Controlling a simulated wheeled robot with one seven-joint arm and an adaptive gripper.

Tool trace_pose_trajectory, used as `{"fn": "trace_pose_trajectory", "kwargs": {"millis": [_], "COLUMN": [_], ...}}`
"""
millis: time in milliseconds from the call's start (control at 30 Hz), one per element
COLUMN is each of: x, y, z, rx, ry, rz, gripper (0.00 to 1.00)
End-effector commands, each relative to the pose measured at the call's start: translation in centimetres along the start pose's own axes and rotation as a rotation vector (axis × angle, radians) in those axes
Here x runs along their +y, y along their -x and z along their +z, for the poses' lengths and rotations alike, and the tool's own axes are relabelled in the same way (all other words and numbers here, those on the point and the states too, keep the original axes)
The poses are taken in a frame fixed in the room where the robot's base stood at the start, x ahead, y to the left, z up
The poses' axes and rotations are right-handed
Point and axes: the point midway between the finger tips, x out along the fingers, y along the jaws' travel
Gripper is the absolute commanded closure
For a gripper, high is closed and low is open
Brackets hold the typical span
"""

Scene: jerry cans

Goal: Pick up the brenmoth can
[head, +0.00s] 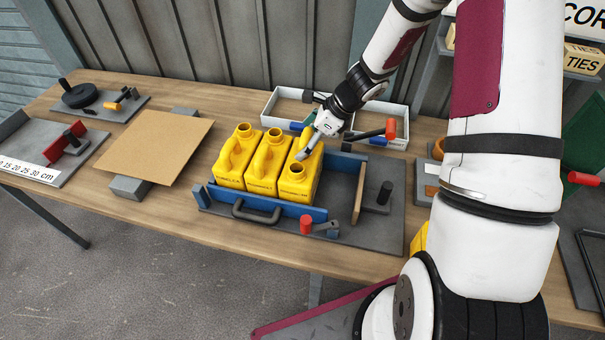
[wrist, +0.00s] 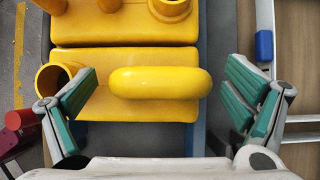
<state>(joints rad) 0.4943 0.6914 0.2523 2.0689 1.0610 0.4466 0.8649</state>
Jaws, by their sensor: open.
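Three yellow jerry cans stand upright side by side in a blue-walled holder (head: 277,207): the left can (head: 229,172), the middle can (head: 262,176) and the right can (head: 295,184). Their front labels are too small to read, so I cannot tell which is brenmoth. My gripper (head: 308,147) is over the right can. In the wrist view, my gripper (wrist: 160,88) is open, its green-padded fingers at either end of that can's handle (wrist: 160,82). The handle lies between the fingers, and no grip shows. The can's open spout (wrist: 58,80) is beside the left finger. A neighbouring can (wrist: 125,30) is close by.
A wooden board (head: 357,192) and a dark upright knob (head: 385,192) stand right of the cans. A red-knobbed clamp (head: 306,224) is in front. White trays (head: 286,104) and an orange-red handle (head: 390,129) are behind. A tan panel (head: 155,148) lies left.

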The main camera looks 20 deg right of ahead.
Motion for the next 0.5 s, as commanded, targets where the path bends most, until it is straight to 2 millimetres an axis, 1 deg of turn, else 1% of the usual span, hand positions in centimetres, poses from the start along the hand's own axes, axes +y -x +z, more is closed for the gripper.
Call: {"fn": "trace_pose_trajectory", "kwargs": {"millis": [67, 100, 167, 200, 267, 300, 367, 400, 500], "x": [-0.02, -0.02, -0.02, -0.02, -0.02, -0.02, -0.01, 0.00, 0.00], "y": [0.02, 0.03, 0.03, 0.04, 0.04, 0.04, 0.04, 0.04, 0.03], "z": [0.01, 0.01, 0.00, 0.01, 0.01, 0.00, 0.00, -0.01, 0.00], "rx": [0.000, 0.000, 0.000, 0.000, 0.000, 0.000, 0.000, 0.000, 0.000], "ry": [0.000, 0.000, 0.000, 0.000, 0.000, 0.000, 0.000, 0.000, 0.000], "rz": [0.000, 0.000, 0.000, 0.000, 0.000, 0.000, 0.000, 0.000, 0.000], "gripper": [0.05, 0.07, 0.20, 0.29, 0.43, 0.52, 0.66, 0.74, 0.74]}}
